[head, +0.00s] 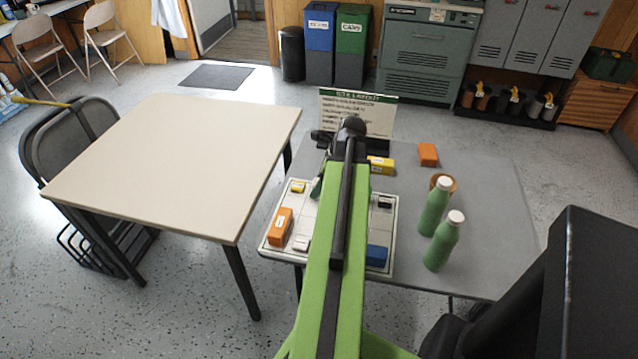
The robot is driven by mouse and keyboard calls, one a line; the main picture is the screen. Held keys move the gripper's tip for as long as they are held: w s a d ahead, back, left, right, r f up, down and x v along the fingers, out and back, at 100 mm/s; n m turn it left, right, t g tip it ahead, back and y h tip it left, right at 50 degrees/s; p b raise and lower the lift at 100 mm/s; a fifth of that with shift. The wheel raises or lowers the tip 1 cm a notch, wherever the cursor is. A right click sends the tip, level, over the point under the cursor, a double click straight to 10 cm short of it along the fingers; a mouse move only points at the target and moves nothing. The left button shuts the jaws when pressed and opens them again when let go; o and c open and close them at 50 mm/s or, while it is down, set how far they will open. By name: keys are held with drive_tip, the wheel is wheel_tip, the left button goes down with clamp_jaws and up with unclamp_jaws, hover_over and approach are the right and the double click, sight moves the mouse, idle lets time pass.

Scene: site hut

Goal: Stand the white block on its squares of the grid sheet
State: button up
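The grid sheet (388,226) lies on the grey table, and my green arm crosses over its middle. A small white block (301,243) shows on the sheet's near left part, just right of an orange block (279,228). A small yellow block (298,187), a small black block (385,202) and a blue block (377,255) are also on the sheet. My arm hides the sheet's centre and most of my gripper. A small green part shows left of the arm, but I cannot tell whether the fingers are open or hold anything.
Two green bottles (436,206) (443,241) stand right of the sheet, by a brown pot (446,182). A yellow block (380,165) and an orange block (428,154) lie behind. A sign (358,105) stands at the back. A beige table (175,160) is left.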

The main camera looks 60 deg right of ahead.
drive_tip(key=shift+r, duration=0.15)
drive_tip(key=shift+r+p, duration=0.3)
drive_tip(key=shift+p, duration=0.15)
drive_tip(key=p+v, duration=1)
drive_tip(key=v, duration=0.1)
drive_tip(key=shift+r, duration=0.2)
drive_tip(key=shift+s, duration=0.15)
drive_tip(key=w+a+f+n+g, duration=0.1)
drive_tip(key=w+a+n+g, duration=0.2)
drive_tip(key=w+a+n, duration=1.7)
drive_tip(key=a+n, duration=0.2)
drive_tip(key=a, duration=0.7)
drive_tip(key=w+a+n+g+h, duration=0.1)
drive_tip(key=w+a+n, duration=0.2)
drive_tip(key=a, duration=0.8)
drive_tip(key=w+a+n, duration=0.3)
drive_tip(key=a+n, duration=0.4)
drive_tip(key=a, duration=0.4)
drive_tip(key=shift+f, duration=0.4)
